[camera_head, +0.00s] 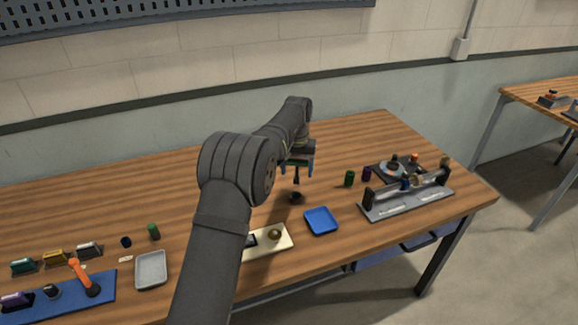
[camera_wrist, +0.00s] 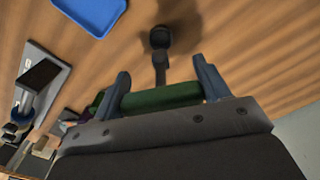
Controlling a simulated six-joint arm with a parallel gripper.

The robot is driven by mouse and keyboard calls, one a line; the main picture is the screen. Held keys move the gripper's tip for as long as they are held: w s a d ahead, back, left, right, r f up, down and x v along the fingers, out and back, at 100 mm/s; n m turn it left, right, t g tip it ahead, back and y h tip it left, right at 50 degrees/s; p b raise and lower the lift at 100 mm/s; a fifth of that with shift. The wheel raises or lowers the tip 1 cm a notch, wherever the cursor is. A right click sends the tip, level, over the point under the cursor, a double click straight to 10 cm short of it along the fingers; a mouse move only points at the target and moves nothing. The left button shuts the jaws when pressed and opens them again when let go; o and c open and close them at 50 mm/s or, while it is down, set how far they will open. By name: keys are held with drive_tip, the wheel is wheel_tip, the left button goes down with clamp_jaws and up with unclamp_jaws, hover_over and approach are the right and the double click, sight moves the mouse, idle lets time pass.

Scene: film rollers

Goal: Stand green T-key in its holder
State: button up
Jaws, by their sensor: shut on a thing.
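My gripper (camera_head: 297,167) is over the middle of the wooden table, pointing down. In the wrist view my gripper (camera_wrist: 163,93) is shut on the green handle bar of the T-key (camera_wrist: 160,98), which lies crosswise between the two blue-grey fingers. The key's dark shaft (camera_head: 297,180) points down from the handle. A small dark holder (camera_head: 296,198) stands on the table directly below it. In the wrist view the shaft lines up with a round dark part. I cannot tell whether the shaft tip is inside the holder or just above it.
A blue tray (camera_head: 321,221) and a cream plate (camera_head: 272,243) lie in front. Green (camera_head: 349,178) and purple (camera_head: 367,174) cylinders and a grey roller stand (camera_head: 408,203) are to the right. A grey tray (camera_head: 151,270) is at left. The table behind is clear.

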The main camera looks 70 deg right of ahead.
sight(296, 180)
drive_tip(key=shift+f, duration=3.85)
drive_tip(key=shift+f, duration=0.15)
drive_tip(key=o, duration=1.4)
drive_tip(key=shift+o, duration=0.5)
drive_tip(key=shift+r, duration=3.5)
drive_tip(key=shift+f, duration=0.1)
